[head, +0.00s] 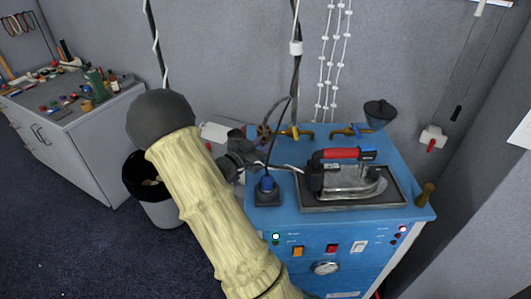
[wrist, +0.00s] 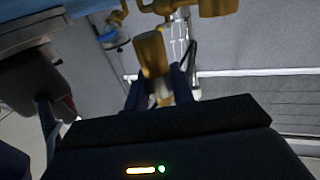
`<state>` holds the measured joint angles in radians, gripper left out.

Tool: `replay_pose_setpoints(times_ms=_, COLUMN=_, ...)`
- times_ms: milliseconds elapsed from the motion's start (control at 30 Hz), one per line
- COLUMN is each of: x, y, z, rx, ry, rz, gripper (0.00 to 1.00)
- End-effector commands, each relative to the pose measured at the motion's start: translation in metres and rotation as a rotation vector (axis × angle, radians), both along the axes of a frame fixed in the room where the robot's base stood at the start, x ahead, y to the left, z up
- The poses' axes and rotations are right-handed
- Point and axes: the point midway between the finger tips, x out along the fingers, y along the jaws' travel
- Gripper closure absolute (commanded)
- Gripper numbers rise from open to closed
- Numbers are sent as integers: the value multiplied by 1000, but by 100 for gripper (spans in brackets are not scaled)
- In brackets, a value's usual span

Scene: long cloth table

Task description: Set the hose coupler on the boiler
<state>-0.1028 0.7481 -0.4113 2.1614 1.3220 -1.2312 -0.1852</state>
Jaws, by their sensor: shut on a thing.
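The boiler (head: 335,232) is a blue box with switches and a gauge on its front; a blue edge of it (wrist: 35,38) shows at the upper left of the wrist view. My gripper (wrist: 160,80) is shut on a brass-coloured cylinder that looks like the hose coupler (wrist: 151,52). The coupler's lower end is between the fingers. In the head view my gripper is at the boiler's back left corner, partly hidden by my arm. I cannot make out the coupler there. In the wrist view, brass fittings (wrist: 205,7) lie just beyond the coupler; whether they touch is unclear.
An iron (head: 345,180) with a red handle rests on a dark tray (head: 390,201) on the boiler top. Brass taps (head: 296,134) and a dark funnel-like cup (head: 380,112) are at its back. A bin (head: 162,212) and a cluttered cabinet (head: 88,150) stand left.

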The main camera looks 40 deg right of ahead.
Motion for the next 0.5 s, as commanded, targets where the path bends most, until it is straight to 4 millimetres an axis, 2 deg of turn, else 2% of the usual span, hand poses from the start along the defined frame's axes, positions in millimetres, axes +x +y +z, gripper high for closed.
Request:
replay_pose_setpoints(times_ms=300, x=0, y=0, z=-37, rx=0, ry=4, rz=0, gripper=100)
replay_pose_setpoints(times_ms=500, x=0, y=0, z=-40, rx=0, ry=0, rz=0, gripper=100)
